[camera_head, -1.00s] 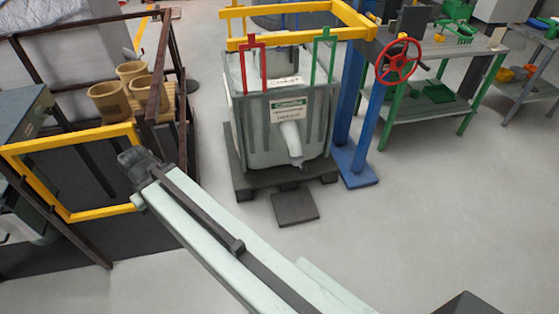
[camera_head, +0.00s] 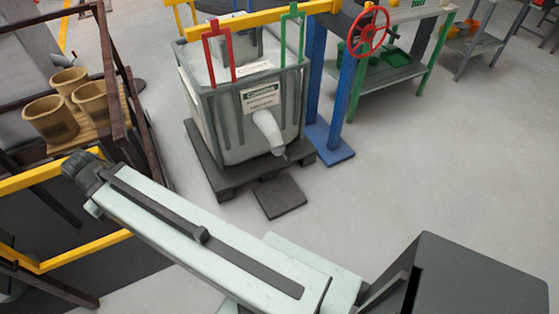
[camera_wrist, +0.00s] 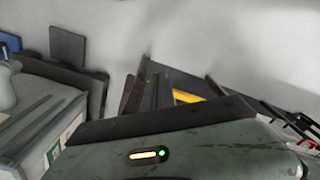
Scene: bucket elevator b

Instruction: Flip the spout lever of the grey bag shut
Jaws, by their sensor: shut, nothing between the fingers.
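The grey bag (camera_head: 215,128) stands upright within a dark frame in the head view. A pale spout (camera_head: 268,132) slopes down from its front, below a white and green label (camera_head: 261,97). A small grey part shows at the spout's tip; whether it is the lever, and how it is set, I cannot tell. In the wrist view the bag (camera_wrist: 28,138) is at the left, with the spout (camera_wrist: 6,88) cut by the left edge. My arm crosses the lower left of the head view, apart from the bag in the picture. My gripper's fingers show in neither view.
A dark plate (camera_head: 279,196) lies on the floor before the bag's pallet (camera_head: 236,175). A blue post (camera_head: 349,88) with a red handwheel (camera_head: 367,31) stands to the right. Yellow railing (camera_head: 42,174) and tan pots (camera_head: 50,119) are at the left.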

